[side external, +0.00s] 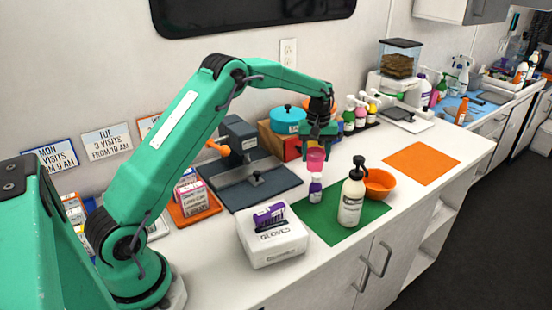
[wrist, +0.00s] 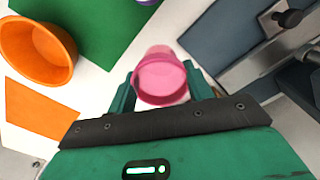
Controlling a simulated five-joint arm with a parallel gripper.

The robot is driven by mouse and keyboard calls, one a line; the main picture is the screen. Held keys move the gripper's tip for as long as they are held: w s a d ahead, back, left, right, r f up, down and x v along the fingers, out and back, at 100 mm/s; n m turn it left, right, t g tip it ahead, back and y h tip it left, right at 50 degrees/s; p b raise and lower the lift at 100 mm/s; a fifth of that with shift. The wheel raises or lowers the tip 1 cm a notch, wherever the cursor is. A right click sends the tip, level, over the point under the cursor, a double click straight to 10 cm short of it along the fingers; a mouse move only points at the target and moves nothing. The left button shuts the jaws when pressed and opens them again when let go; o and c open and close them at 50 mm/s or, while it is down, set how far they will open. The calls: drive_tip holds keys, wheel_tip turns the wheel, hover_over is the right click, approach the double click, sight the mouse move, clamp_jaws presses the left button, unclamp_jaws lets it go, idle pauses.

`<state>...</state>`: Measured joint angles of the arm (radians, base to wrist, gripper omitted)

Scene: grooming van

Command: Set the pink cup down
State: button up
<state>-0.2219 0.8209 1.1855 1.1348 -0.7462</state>
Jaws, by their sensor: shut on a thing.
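The pink cup (side external: 315,160) is between the fingers of my gripper (side external: 318,138), which is shut on it. In the wrist view the cup (wrist: 160,74) sits between the two green fingers of my gripper (wrist: 161,90), with its round rim showing. In the side view the cup shows just behind and above a small purple and white bottle (side external: 316,189). I cannot tell whether the cup's base touches the white counter (side external: 222,232).
An orange mat (side external: 421,164) to the right is bare. A grey clamp stand (side external: 255,180) is left of the gripper.

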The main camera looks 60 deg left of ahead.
sight(315, 166)
drive_tip(key=shift+f, duration=2.45)
drive_tip(key=shift+f, duration=0.1)
drive_tip(key=o, duration=1)
drive_tip(key=shift+c, duration=0.2)
wheel_tip(315, 166, up, 12)
